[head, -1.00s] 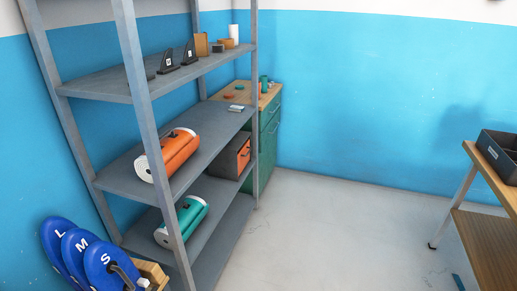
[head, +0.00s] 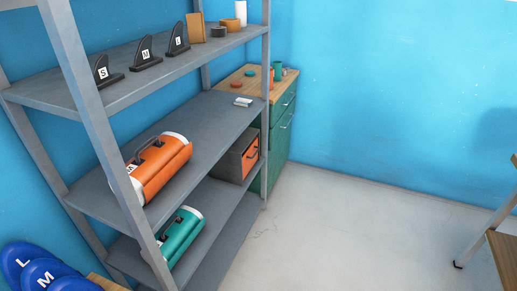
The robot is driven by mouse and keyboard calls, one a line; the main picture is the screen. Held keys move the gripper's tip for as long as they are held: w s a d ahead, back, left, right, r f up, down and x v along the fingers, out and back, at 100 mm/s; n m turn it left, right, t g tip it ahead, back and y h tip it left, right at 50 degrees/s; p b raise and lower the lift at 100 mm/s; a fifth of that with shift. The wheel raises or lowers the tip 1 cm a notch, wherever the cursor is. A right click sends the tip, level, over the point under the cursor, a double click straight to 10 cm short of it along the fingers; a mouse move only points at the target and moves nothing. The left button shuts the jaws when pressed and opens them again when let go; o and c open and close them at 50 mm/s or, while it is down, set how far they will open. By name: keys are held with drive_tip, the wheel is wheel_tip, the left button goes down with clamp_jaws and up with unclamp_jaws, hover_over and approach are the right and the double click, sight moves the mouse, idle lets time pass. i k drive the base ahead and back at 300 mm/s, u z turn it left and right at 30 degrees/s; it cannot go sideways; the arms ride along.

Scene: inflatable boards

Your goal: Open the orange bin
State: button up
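The orange bin (head: 250,157) sits on a lower shelf of the grey rack, at its far right end. It is a grey box with an orange front panel and a dark handle on that panel. Its front faces right, toward the open floor. The shelf above hides part of its top, and the rack's right post stands just beside it. I cannot tell whether its front is a drawer or a flap; it looks closed. My gripper is not in view.
The grey rack (head: 222,119) holds an orange roll (head: 165,172), a teal roll (head: 183,236) and several black fins (head: 146,54). A green cabinet (head: 281,132) stands behind it. A wooden table (head: 507,255) is at the right edge. The floor (head: 330,235) between is clear.

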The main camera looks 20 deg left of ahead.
sight(243, 157)
drive_tip(key=u, duration=0.4)
drive_tip(key=i, duration=1.15)
drive_tip(key=u, duration=0.55)
